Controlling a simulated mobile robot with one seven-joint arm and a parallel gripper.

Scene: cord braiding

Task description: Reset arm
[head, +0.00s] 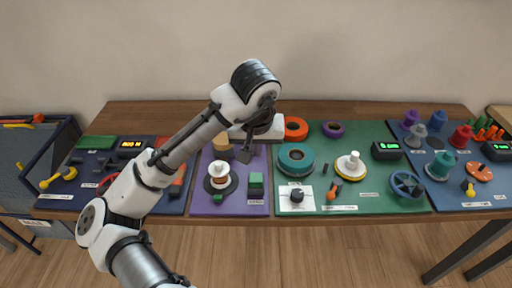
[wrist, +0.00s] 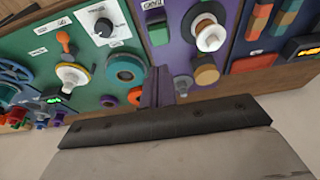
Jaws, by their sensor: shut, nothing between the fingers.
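My arm reaches up from the lower left in the head view and bends down over the back of the purple panel. My gripper (head: 245,154) points down above that panel, shut and empty. In the wrist view the dark gripper fingers (wrist: 157,90) are closed together over the purple mat, between the orange-tan knob and the teal ring. The gripper looks clear of the parts around it, though its exact height above the table cannot be told.
The wooden table (head: 350,213) carries several coloured panels. Near my gripper stand a white spool (head: 219,169), a green block (head: 256,184), a teal ring (head: 295,158) and an orange ring (head: 296,127). A blue handwheel (head: 407,186) sits further right. The air above the table's right half is free.

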